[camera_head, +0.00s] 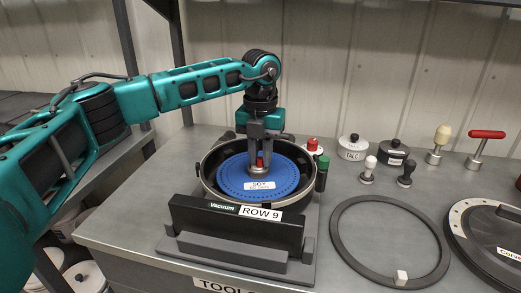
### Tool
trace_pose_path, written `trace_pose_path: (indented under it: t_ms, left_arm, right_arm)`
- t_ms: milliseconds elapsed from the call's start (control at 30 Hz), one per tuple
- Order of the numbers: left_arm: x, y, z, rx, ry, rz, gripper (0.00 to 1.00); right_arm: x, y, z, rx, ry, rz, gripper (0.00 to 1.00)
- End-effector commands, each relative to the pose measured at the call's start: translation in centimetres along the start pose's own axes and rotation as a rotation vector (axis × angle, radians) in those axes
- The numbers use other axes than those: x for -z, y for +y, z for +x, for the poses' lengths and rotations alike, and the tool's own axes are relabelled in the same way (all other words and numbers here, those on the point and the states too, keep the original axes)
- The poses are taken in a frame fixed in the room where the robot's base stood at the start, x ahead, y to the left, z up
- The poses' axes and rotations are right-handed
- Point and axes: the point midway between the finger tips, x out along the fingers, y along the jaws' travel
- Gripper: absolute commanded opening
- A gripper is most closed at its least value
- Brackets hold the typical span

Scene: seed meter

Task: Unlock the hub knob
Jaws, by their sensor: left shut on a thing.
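The seed meter (205,177) stands on the grey bench with its round housing open. A blue seed disc (233,189) labelled SOY lies inside it. The hub knob (259,171) is at the disc's centre, with a small red part showing above a metal base. My left gripper (259,158) points straight down over the disc's centre, its fingers shut on the hub knob. The fingers hide part of the knob, so its lock position cannot be seen. My right gripper is not in view.
A dark ring (341,248) with a small white block lies to the right of the meter. A dark round cover (487,240) lies at the right edge. Jars and handled tools, including a red T-handle (486,134), stand along the back.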

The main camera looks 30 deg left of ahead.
Motion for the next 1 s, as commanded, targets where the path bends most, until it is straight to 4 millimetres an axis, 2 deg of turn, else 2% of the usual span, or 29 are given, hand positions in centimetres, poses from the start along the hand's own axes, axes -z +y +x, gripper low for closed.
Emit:
trace_pose_path:
  t_ms: [233,700,733,1000]
  left_arm:
    - [-0.05,-0.02,-0.09,0.001,-0.003,-0.063,0.00]
    - [-0.07,-0.01,-0.07,0.001,-0.003,-0.074,0.00]
    - [-0.07,-0.01,-0.07,0.001,-0.003,-0.074,0.23]
    - [-0.04,0.00,-0.04,0.001,-0.002,-0.073,0.47]
  right_arm:
    - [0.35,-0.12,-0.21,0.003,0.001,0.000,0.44]
    - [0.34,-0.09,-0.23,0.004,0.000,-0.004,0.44]
    - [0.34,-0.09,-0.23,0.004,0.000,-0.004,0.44]
    - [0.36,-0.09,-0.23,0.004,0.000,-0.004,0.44]
